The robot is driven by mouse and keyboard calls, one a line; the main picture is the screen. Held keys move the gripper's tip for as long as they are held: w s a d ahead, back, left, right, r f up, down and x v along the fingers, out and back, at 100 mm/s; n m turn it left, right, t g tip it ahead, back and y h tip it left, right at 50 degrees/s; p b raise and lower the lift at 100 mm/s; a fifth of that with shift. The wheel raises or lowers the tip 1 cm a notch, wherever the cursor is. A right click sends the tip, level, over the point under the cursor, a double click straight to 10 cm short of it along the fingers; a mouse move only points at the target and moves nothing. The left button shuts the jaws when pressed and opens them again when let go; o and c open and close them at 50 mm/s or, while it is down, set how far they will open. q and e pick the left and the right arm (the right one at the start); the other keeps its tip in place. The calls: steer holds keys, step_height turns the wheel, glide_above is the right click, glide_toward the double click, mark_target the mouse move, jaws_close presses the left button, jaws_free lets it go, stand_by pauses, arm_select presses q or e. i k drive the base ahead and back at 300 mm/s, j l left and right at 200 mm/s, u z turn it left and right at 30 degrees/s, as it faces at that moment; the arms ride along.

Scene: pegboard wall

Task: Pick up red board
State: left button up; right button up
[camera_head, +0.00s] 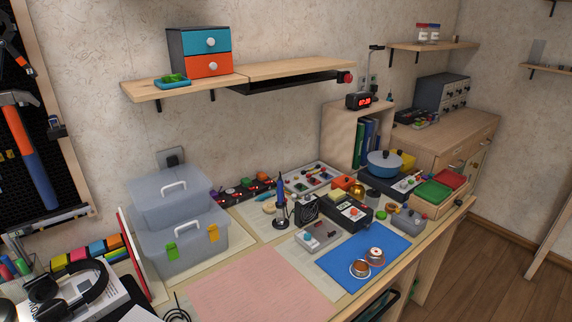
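A thin upright panel with a red face or edge (136,258) stands at the left of the worktable, just left of the clear storage boxes. It is seen nearly edge-on, so most of its face is hidden. A flat pinkish-red mat or sheet (262,288) lies at the front of the table. I cannot tell for certain which of these is the red board. Neither of my grippers shows in the head view.
Two stacked clear boxes (189,242) stand right of the panel. Headphones (68,288) lie on a book at the lower left. A blue mat (372,257) with small metal parts lies at the right. A wall shelf (285,68) hangs above; the pinkish mat is clear.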

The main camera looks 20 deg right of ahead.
mark_target(313, 180)
steer(key=u, duration=0.5)
steer(key=l+u, duration=0.35)
steer(key=k+l+u, duration=0.1)
steer(key=l+u, duration=0.25)
steer(key=k+l+u, duration=0.1)
steer(key=l+u, duration=0.25)
steer(key=l, duration=0.15)
